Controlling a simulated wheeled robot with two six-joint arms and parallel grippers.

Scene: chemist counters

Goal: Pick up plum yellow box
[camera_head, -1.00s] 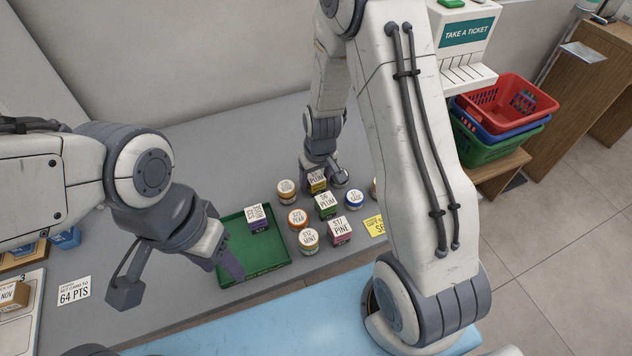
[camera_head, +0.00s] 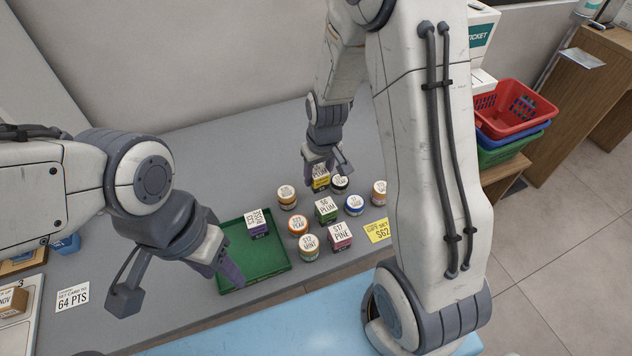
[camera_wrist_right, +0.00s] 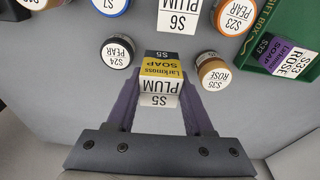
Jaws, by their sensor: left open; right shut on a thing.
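The plum yellow box (camera_head: 320,182) is a small box with a white top reading PLUM and a yellow label. My right gripper (camera_head: 326,168) is shut on it at the back of the jar group. In the right wrist view the box (camera_wrist_right: 161,69) sits between the two purple fingers, its S5 PLUM face and yellow soap label showing. The fingers partly cover it in the head view. My left gripper (camera_head: 180,287) is open and empty, one finger over the left edge of the green tray (camera_head: 262,275).
Several jars and boxes stand close by: a black-lidded jar (camera_head: 340,184), a green plum box (camera_head: 326,211), a blue-lidded jar (camera_head: 354,205) and a pink pine box (camera_head: 339,237). The tray holds a purple box (camera_head: 258,223). The grey counter behind is clear.

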